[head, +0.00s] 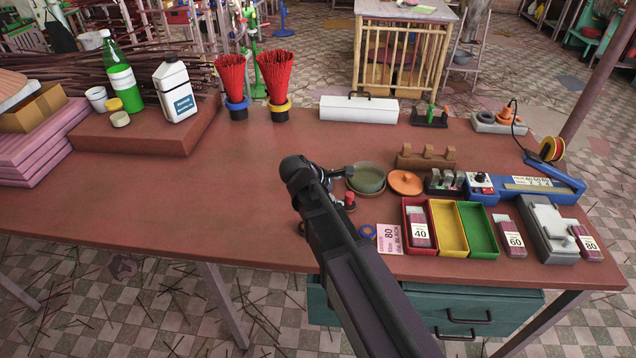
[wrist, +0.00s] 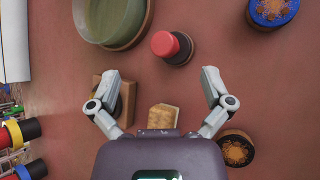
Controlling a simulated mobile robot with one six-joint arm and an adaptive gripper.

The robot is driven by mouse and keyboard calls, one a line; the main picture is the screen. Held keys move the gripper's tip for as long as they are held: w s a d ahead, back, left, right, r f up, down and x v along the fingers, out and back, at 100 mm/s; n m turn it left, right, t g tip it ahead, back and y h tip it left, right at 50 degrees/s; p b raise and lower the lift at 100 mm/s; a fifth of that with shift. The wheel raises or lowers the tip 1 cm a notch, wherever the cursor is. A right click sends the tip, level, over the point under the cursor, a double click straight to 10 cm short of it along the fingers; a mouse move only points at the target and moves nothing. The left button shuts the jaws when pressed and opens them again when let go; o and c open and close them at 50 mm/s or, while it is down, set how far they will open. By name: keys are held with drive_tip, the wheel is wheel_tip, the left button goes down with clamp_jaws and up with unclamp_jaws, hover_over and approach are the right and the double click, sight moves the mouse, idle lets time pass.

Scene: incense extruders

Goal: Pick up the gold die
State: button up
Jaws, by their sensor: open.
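My gripper (wrist: 160,74) is open and empty above the table, its fingers spread wide in the wrist view. A small tan, gold-toned block (wrist: 163,117) lies between and behind the fingertips, close to the palm. A black-rimmed disc with an orange-gold patterned face (wrist: 237,148) lies by the right finger. A blue-rimmed disc with a similar face (wrist: 270,10) is at the top right; it also shows in the head view (head: 367,232). I cannot tell for sure which is the gold die. In the head view my arm hides most of the gripper and this area.
A red-topped black cylinder (wrist: 170,47) stands ahead of the fingers, beside a green bowl (wrist: 108,18). A brown block (wrist: 127,100) is partly behind the left finger. Red, yellow and green trays (head: 449,228) lie to the right. The table's left middle (head: 150,205) is clear.

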drive_tip(key=a+n+t+b, duration=0.1)
drive_tip(key=a+n, duration=0.2)
drive_tip(key=a, duration=0.2)
drive_tip(key=w+a+n+t+h+b, duration=0.1)
drive_tip(key=a+n+t+b, duration=0.1)
drive_tip(key=a+n, duration=0.1)
drive_tip(key=w+a+n+t+b, duration=0.1)
drive_tip(key=a+n, duration=0.2)
drive_tip(key=a, duration=0.3)
drive_tip(key=shift+w+a+r+t, duration=0.1)
drive_tip(key=shift+w+a+t, duration=0.2)
drive_tip(key=shift+t, duration=0.1)
drive_tip(key=shift+s+a+r+n+h+b, duration=0.1)
drive_tip(key=shift+a+r+n+h+b, duration=0.15)
drive_tip(key=shift+a+n, duration=0.3)
drive_tip(key=shift+f, duration=0.15)
drive_tip(key=b+x, duration=0.3)
drive_tip(key=x, duration=0.5)
drive_tip(key=shift+w+d, duration=0.15)
drive_tip(key=shift+w, duration=0.2)
drive_tip(key=shift+d+r+b+x, duration=0.15)
drive_tip(key=shift+b+x, duration=0.15)
drive_tip(key=shift+x, duration=0.55)
drive_tip(key=shift+d+r+b+x, duration=0.1)
drive_tip(key=shift+b+x, duration=0.2)
drive_tip(key=shift+x, duration=0.55)
drive_tip(key=shift+d+r+b+x, duration=0.15)
drive_tip(key=shift+b+x, duration=0.15)
drive_tip(key=shift+x, duration=0.55)
drive_tip(key=shift+a, duration=0.15)
